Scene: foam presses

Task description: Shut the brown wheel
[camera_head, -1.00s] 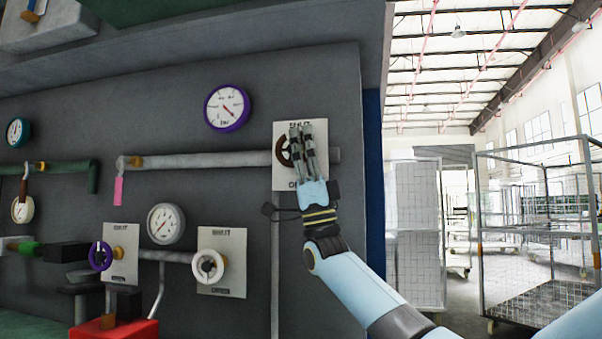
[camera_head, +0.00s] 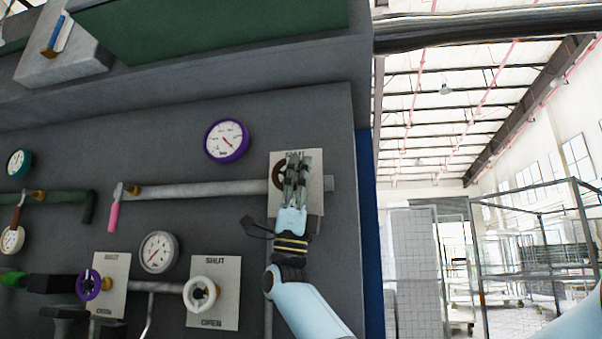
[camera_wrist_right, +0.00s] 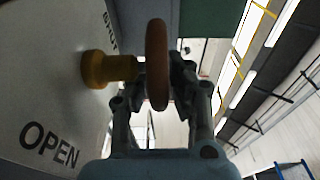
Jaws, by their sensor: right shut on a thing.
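The brown wheel (camera_head: 278,174) sits on a white plate (camera_head: 312,172) marked SHUT at the top, at the right end of the grey panel. In the right wrist view the wheel (camera_wrist_right: 157,65) is seen edge-on in front of its brass stem (camera_wrist_right: 105,70), with OPEN printed on the plate (camera_wrist_right: 50,110). My right gripper (camera_head: 297,160) is shut on the wheel's rim, one finger on each side of it, and covers much of the wheel in the head view. My left gripper is not in view.
A purple-rimmed gauge (camera_head: 227,141) is up and left of the brown wheel. A white wheel (camera_head: 200,294) and a purple wheel (camera_head: 88,285) are lower left. A pink-handled lever (camera_head: 114,212) hangs from the grey pipe. Wire cages (camera_head: 535,240) stand to the right.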

